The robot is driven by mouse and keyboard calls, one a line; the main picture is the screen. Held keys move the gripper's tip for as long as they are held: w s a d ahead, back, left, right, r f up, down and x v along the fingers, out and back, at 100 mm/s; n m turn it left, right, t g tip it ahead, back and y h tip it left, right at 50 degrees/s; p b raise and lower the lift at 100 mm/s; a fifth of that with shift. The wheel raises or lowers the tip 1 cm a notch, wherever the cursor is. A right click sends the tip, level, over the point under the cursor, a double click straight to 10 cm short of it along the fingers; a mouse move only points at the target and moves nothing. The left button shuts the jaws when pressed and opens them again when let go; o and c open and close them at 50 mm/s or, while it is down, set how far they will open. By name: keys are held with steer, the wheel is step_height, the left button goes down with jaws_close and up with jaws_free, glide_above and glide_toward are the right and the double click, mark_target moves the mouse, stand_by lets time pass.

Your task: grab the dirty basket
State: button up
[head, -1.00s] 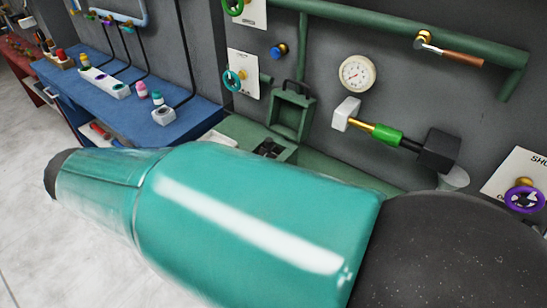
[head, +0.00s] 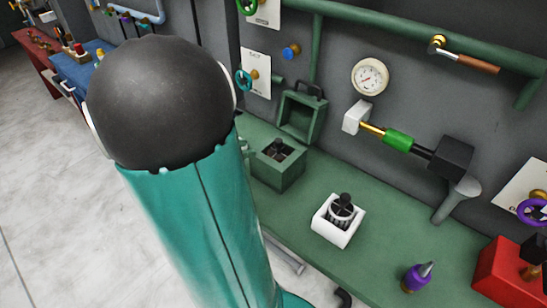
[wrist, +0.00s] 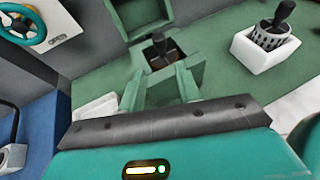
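A dark, brownish basket with a black handle sits in the square green box (head: 281,172) on the counter. This dark basket (wrist: 163,50) also shows near the top middle of the wrist view. A paler, slotted basket (head: 341,211) with a black handle stands in a white tray (head: 327,232) to its right; it looks cleaner. What appear to be my gripper's two green fingers (wrist: 159,84) are apart and empty, just in front of the green box. Their colour blends with the counter. In the head view my teal arm hides most of my gripper.
The green counter (head: 300,212) holds a purple bottle (head: 415,279) and a red box (head: 508,281) at right. An open green frame (head: 302,116) stands behind the green box against the wall. A gauge (head: 370,77) and pipes are above. Open floor lies at left.

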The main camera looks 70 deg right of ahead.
mark_target(275, 145)
steer(key=x, duration=1.2)
steer(key=shift+s+d, duration=0.1)
jaws_close()
